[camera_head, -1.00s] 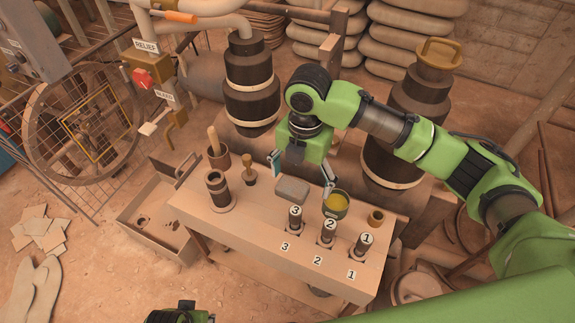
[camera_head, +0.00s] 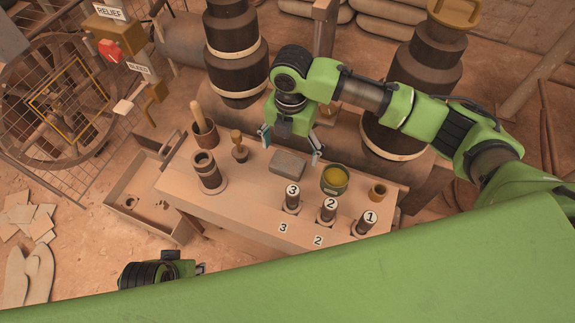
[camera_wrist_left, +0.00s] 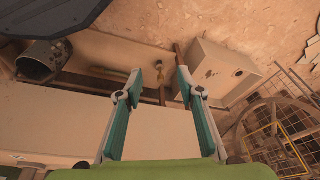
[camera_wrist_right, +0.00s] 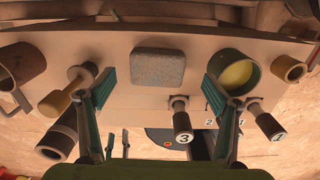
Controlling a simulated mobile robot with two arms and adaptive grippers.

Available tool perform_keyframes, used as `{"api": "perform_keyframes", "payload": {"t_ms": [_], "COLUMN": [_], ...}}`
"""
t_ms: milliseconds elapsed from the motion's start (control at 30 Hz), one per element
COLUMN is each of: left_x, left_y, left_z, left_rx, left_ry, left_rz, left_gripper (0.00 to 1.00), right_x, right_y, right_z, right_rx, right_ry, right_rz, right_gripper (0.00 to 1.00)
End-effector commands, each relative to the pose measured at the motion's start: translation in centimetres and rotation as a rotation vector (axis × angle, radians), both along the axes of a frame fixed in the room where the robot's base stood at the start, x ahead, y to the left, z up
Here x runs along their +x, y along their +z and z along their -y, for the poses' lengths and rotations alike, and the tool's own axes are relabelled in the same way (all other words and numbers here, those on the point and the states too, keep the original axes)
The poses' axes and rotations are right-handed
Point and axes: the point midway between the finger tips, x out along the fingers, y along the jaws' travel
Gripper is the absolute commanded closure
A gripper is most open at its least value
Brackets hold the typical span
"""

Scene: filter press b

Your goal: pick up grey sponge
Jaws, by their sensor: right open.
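The grey sponge (camera_head: 288,165) is a small rounded block lying flat on the wooden table (camera_head: 250,205), between a wooden-handled tool and a green pot. In the right wrist view the sponge (camera_wrist_right: 158,67) shows near the top middle, beyond and between the fingertips. My right gripper (camera_head: 292,150) is open and empty, above the back of the table near the sponge and not touching it. My left gripper (camera_wrist_left: 160,85) is open and empty in its wrist view. In the head view only part of my left arm shows, at the lower left.
A green pot with yellow contents (camera_head: 334,180) stands right of the sponge. Numbered plugs (camera_head: 328,207) stand along the front right. A wooden-handled tool (camera_head: 238,146), a cup with a pestle (camera_head: 204,130) and a dark cylinder (camera_head: 207,172) stand left. Large dark posts (camera_head: 235,55) rise behind.

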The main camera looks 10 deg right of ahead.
Motion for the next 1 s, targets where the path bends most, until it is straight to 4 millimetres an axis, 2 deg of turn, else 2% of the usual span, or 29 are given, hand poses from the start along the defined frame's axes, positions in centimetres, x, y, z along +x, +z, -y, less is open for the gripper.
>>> {"api": "perform_keyframes", "payload": {"t_ms": [167, 500, 633, 867, 1000], "left_x": [0.0, -0.9, -1.1, -1.2, -1.1], "left_y": [1.1, 5.7, 6.4, 6.6, 6.5], "left_z": [-0.1, -0.3, -0.3, -0.3, -0.3], "left_rx": [0.001, -0.001, -0.001, -0.001, -0.001], "left_ry": [0.0, 0.004, 0.004, 0.004, 0.004], "left_rz": [0.008, 0.032, 0.035, 0.034, 0.034], "left_gripper": [0.65, 0.65, 0.65, 0.65, 0.65], "right_x": [0.0, 0.2, 0.2, 0.2, 0.2], "right_y": [-1.1, -4.9, -5.3, -5.3, -5.3], "right_z": [-0.1, -0.3, -0.3, -0.3, -0.3], "right_rx": [0.001, 0.0, 0.001, 0.001, 0.001], "right_ry": [0.0, -0.001, 0.001, 0.001, 0.0], "right_rz": [-0.001, -0.001, 0.001, 0.001, 0.001], "right_gripper": [0.18, 0.18, 0.18, 0.18, 0.54]}}
